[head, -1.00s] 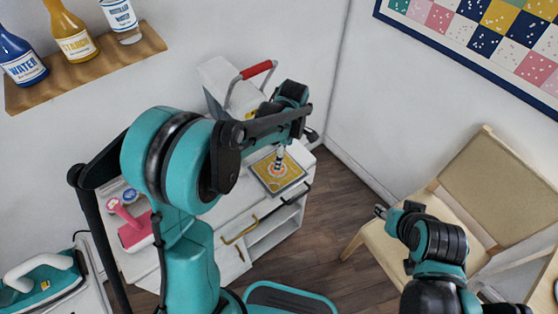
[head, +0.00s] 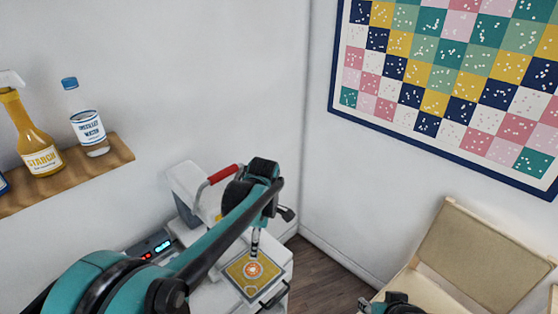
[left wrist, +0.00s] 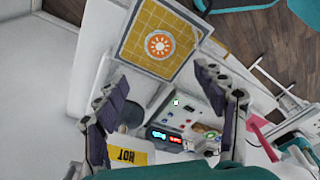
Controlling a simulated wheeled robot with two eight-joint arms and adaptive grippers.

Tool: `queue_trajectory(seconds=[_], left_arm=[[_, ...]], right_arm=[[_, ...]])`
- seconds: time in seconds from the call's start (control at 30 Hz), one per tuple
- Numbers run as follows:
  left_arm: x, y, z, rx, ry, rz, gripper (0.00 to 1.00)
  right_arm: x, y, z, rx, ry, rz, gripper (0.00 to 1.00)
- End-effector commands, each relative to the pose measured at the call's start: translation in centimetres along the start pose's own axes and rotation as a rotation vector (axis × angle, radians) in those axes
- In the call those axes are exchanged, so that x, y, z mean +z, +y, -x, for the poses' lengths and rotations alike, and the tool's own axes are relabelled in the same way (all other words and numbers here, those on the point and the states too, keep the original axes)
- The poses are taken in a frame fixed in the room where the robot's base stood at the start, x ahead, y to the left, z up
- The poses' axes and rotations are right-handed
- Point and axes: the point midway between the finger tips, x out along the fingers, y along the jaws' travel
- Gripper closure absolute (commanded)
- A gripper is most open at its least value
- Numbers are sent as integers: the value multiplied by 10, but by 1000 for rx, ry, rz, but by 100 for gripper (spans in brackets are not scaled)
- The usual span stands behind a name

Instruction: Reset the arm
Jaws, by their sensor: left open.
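A white machine (head: 183,188) with a red-gripped lever arm (head: 224,173) stands against the wall in the head view. My left arm reaches across in front of it, and its wrist is beside the lever. My left gripper (left wrist: 165,90) is open in the left wrist view, with nothing seen between its fingers. Beyond them lie a control panel with lit displays (left wrist: 165,137) and a yellow HOT label (left wrist: 127,155). A yellow gridded mat (left wrist: 145,20) with an orange disc (left wrist: 159,44) lies above in that view. My right gripper (head: 365,303) is barely visible at the bottom edge.
A wooden shelf (head: 85,170) holds a starch bottle (head: 38,145) and a distilled water bottle (head: 88,125) at left. A beige chair (head: 445,260) stands at right. A patchwork quilt (head: 450,85) hangs on the wall. Floor (head: 325,275) shows between cabinet and chair.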

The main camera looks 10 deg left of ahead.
Motion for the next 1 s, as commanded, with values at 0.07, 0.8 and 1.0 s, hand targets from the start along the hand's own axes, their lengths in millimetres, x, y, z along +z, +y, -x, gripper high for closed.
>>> queue_trajectory(seconds=[0.07,0.8,1.0], left_arm=[[-1,-2,1,5,-2,-12,30],[-54,-152,5,549,256,-1342,30],[-57,-167,-6,599,372,-1516,30]], right_arm=[[0,0,0,0,0,0,60],[12,0,-17,0,0,0,60],[13,0,-18,0,0,0,60]])
